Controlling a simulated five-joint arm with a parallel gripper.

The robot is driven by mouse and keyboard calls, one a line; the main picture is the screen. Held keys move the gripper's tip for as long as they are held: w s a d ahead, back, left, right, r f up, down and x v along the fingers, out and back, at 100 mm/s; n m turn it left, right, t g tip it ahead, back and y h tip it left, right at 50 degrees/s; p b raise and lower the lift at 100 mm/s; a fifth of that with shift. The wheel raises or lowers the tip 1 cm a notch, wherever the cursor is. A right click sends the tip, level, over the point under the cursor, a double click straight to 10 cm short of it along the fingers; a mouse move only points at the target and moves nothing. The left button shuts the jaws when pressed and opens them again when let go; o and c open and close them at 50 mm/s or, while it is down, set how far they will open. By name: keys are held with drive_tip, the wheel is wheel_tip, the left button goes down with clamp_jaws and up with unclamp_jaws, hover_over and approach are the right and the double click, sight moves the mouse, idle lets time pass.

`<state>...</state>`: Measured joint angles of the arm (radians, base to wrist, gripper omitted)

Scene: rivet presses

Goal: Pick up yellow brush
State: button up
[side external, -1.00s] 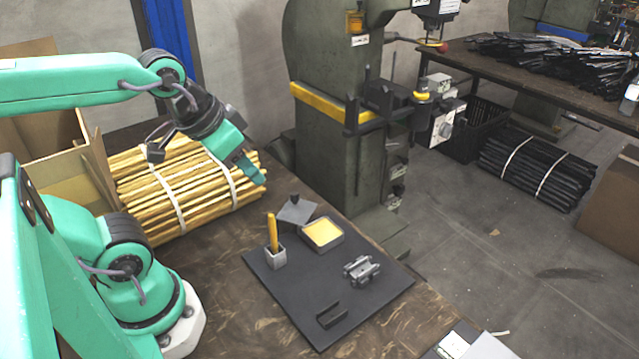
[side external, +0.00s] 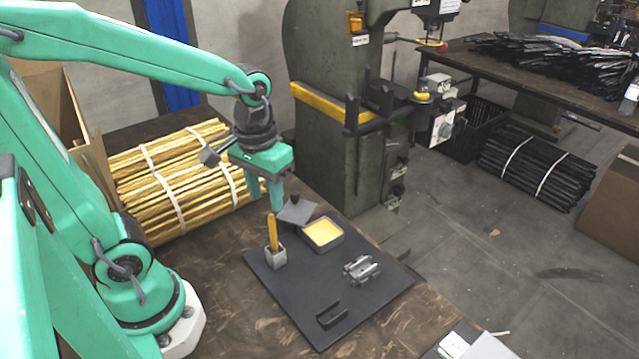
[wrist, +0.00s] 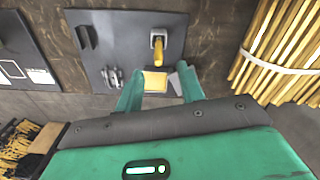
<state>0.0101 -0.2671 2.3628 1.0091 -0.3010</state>
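The yellow brush (side external: 273,232) stands upright in a small grey square holder (side external: 275,258) on the dark mat (side external: 330,290). In the wrist view the brush (wrist: 159,50) shows beyond and between my fingertips, with the holder around its far end. My gripper (side external: 266,200) points down just above the brush in the side view. It (wrist: 156,85) is open and empty, with its two green fingers apart. I cannot tell the exact gap between the fingertips and the brush.
On the mat are a square tin with yellow contents (side external: 323,233), its grey lid (side external: 297,210), a grey metal part (side external: 361,269) and a dark U-shaped bracket (side external: 331,315). A yellow stick bundle (side external: 180,180) lies left; a green press (side external: 335,130) stands behind.

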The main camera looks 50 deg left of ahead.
sight(271, 215)
drive_tip(key=shift+f, duration=0.35)
drive_tip(key=shift+w+d+f, duration=0.1)
drive_tip(key=shift+w+f, duration=0.05)
drive_tip(key=shift+f, duration=1.8)
drive_tip(key=shift+w+f, duration=0.1)
drive_tip(key=shift+f, duration=1.85)
clamp_jaws()
